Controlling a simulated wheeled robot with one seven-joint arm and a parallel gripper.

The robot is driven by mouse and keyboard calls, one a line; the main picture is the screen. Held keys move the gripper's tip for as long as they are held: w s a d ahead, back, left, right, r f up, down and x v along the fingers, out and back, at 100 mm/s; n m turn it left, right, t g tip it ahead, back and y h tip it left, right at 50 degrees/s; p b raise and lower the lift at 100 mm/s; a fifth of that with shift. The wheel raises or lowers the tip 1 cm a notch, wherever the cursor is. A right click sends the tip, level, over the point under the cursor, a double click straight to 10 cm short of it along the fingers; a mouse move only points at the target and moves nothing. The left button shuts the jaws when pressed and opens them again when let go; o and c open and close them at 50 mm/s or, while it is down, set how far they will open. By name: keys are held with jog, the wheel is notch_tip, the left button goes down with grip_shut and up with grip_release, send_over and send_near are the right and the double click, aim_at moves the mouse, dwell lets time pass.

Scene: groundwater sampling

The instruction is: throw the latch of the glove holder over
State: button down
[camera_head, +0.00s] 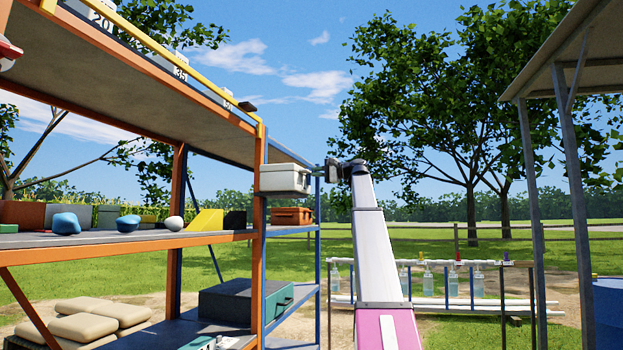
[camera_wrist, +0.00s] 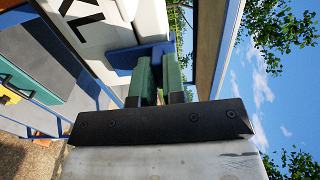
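A white box (camera_head: 285,178) sits at the end of the shelf rack in the head view. It is likely the glove holder, but I read no label. In the wrist view its white face (camera_wrist: 100,28) has a black arrow-like mark. A blue piece (camera_wrist: 122,58), perhaps the latch, sticks out beside it. My gripper (camera_wrist: 158,66) has its green fingertips right at the blue piece.
An orange-framed rack (camera_head: 258,240) fills the left, with blue and white lumps on its shelf. An orange bin (camera_head: 292,215) sits below the white box, and a dark teal case (camera_head: 245,302) lower down. A pipe rack with bottles (camera_head: 452,284) stands beyond my arm.

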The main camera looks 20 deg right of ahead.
aim_at(310, 180)
jog(key=shift+s+d+f+t+y, duration=0.2)
jog(key=shift+s+d+f+y, duration=0.05)
jog(key=shift+f, duration=0.15)
jog(key=shift+s+d+f+t+y, duration=0.2)
jog(key=shift+f+y, duration=0.05)
jog(key=shift+f, duration=0.15)
jog(key=c, duration=1.9)
grip_release()
jog(key=shift+s+d+f+y, duration=0.15)
jog(key=shift+d+f+y, duration=0.2)
jog(key=shift+f+y, duration=0.05)
jog(key=shift+o, duration=0.2)
jog(key=shift+f, duration=0.1)
jog(key=shift+o, duration=1)
jog(key=shift+s+f+t+y, duration=0.15)
jog(key=shift+f+t+y, duration=0.3)
jog(key=shift+f, duration=0.35)
jog(key=shift+o, duration=1)
jog(key=shift+d+f+t+y, duration=0.15)
jog(key=shift+f+t+y, duration=0.2)
jog(key=shift+f, duration=0.25)
jog(key=shift+o, duration=0.3)
jog(key=shift+f, duration=0.1)
